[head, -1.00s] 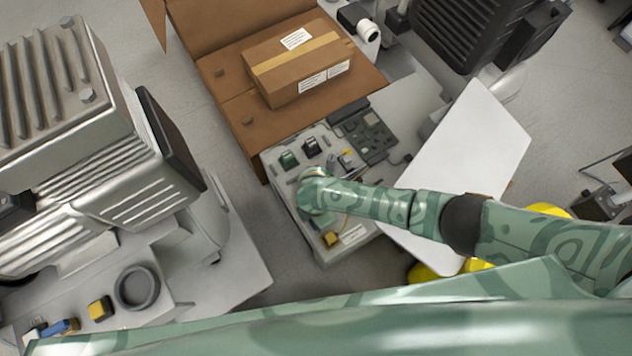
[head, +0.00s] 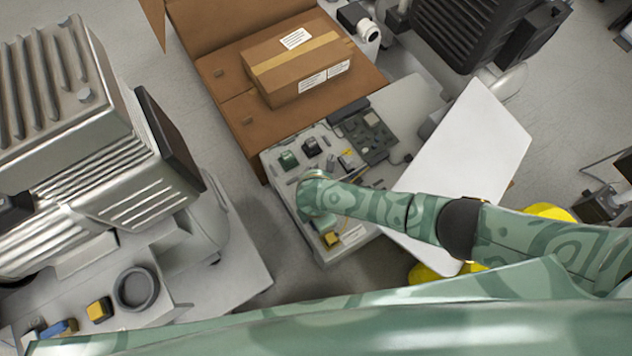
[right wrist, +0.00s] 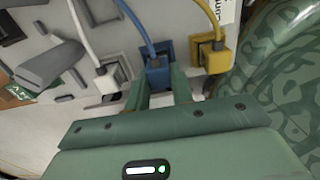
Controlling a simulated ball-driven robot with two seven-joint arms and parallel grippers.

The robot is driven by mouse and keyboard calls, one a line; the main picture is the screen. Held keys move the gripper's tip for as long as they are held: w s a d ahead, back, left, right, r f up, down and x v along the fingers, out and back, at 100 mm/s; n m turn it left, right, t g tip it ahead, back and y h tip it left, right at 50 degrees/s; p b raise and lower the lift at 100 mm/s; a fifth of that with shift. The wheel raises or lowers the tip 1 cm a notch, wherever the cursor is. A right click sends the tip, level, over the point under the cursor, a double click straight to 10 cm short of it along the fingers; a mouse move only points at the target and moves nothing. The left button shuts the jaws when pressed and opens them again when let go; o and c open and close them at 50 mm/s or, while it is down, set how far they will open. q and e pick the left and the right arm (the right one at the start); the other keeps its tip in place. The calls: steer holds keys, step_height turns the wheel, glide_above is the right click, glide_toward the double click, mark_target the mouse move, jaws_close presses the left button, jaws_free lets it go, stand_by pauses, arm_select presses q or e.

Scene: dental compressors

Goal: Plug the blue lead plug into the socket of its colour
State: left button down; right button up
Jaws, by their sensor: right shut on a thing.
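The blue lead plug (right wrist: 158,76) is between the fingers of my right gripper (right wrist: 160,88) in the right wrist view, with its blue lead running up and away. My right gripper is shut on it. The plug is at the panel face, near a blue part (right wrist: 166,48) that may be the blue socket; I cannot tell whether the plug is seated. A white plug (right wrist: 107,78) is to its left and a yellow plug (right wrist: 216,56) to its right, each with its own lead. In the head view my right wrist covers the blue plug. My left gripper is out of view.
In the head view the grey panel unit (head: 330,262) has green and black switches and a yellow socket block (head: 331,239). An open cardboard box holding a closed carton (head: 300,65) stands behind it. A white board (head: 465,165) is on the right and a ribbed compressor (head: 75,120) on the left.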

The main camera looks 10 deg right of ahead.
arm_select(q)
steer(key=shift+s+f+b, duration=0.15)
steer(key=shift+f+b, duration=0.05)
steer(key=shift+b, duration=0.1)
arm_select(e)
steer(key=shift+f, duration=0.4)
steer(key=o, duration=1.4)
steer(key=shift+c, duration=0.2)
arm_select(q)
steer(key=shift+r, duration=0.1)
arm_select(e)
steer(key=shift+r, duration=0.1)
step_height(320, 180, up, 7)
steer(key=p, duration=0.6)
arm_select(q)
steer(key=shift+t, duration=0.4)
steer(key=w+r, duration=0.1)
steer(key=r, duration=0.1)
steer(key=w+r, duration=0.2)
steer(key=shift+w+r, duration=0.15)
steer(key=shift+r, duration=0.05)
